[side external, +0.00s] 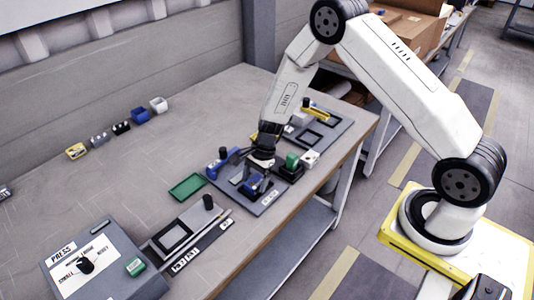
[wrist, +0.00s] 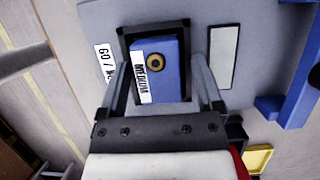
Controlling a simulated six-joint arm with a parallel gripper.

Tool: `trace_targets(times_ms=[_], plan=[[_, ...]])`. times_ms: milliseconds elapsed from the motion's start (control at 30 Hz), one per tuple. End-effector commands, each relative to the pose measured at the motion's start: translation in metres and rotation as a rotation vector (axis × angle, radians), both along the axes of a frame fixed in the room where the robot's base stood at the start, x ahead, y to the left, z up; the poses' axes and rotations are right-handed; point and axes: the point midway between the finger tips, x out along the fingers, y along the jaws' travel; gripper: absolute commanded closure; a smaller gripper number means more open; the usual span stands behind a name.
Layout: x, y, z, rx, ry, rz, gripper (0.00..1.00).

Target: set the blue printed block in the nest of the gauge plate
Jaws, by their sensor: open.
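The blue printed block (wrist: 170,82) has a dark round hole with a tan ring and a white "MEDIUM" label. In the wrist view it lies within the outline of the black-framed nest (wrist: 153,28) on the grey gauge plate (wrist: 100,25). I cannot tell whether it sits fully down. My gripper (wrist: 160,75) is open, with one finger on each side of the block and nest. In the side view my gripper (side external: 262,172) is low over the plate (side external: 270,202), and the blue block (side external: 250,185) shows partly beneath it.
A blue clamp-like part (side external: 217,164) stands at the plate's left edge. A green block (side external: 292,160) and a white block (side external: 309,159) are close on the right. A green tray (side external: 187,187) lies left. The press box (side external: 95,262) is at front left.

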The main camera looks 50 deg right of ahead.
Motion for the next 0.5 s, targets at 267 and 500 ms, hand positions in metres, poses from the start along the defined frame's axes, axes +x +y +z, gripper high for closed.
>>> trace_targets(times_ms=[267,500], plan=[[-0.007,-0.001,0.000,0.002,0.017,0.005,0.01],[-0.003,-0.009,0.020,0.001,0.008,0.002,0.01]])
